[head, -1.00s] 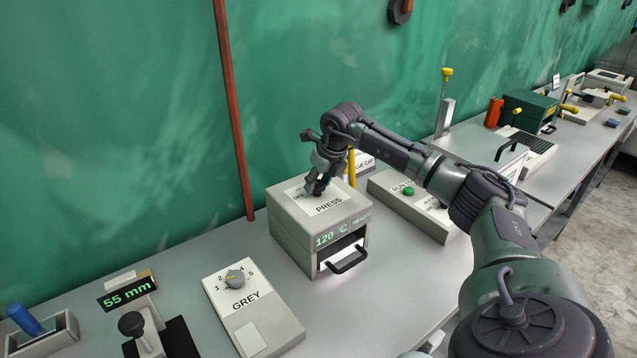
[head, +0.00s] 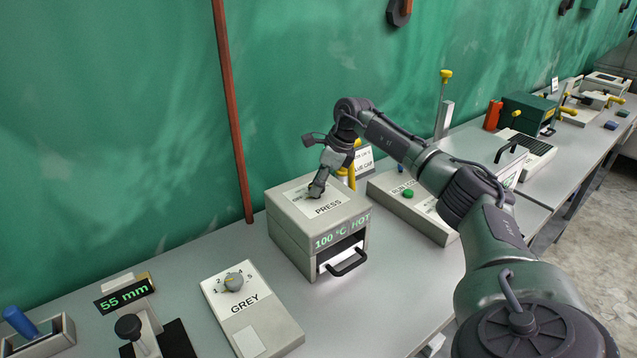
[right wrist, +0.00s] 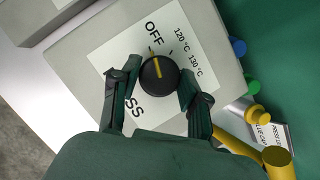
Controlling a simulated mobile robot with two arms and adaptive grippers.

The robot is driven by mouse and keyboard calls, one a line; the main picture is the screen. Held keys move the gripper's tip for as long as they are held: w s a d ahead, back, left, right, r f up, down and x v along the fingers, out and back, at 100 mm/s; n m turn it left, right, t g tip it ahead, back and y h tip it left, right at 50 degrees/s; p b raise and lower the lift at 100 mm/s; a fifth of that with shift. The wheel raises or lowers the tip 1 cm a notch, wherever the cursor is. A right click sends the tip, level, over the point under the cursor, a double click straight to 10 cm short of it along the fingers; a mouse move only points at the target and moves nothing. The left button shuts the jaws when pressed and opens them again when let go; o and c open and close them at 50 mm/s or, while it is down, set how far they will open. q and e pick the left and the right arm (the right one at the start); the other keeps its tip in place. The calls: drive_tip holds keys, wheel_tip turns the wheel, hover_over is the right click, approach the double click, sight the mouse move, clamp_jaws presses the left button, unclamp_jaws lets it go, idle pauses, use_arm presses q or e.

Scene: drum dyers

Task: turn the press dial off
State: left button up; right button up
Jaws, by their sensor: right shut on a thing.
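The press (head: 290,240) is a light grey box with a white PRESS label on top and a green display reading "100 °C HOT". Its dial (right wrist: 159,82) is a round black knob with a yellow pointer line. In the right wrist view the line points up, slightly left, toward the word OFF; the 120 °C and 130 °C marks lie to its right. My right gripper (head: 316,190) reaches down onto the press top and hides the dial in the head view. Its fingers (right wrist: 160,78) are shut on the dial from both sides. My left gripper is not in view.
A GREY dial box (head: 250,310) stands left of the press, and a box with a green button (head: 408,193) stands to its right. Yellow posts and a small sign (head: 364,160) stand close behind the gripper. The green wall is behind the bench.

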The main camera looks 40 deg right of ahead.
drive_tip(key=shift+n, duration=0.3)
drive_tip(key=o, duration=1.1)
drive_tip(key=v, duration=1.2)
drive_tip(key=shift+w, duration=0.15)
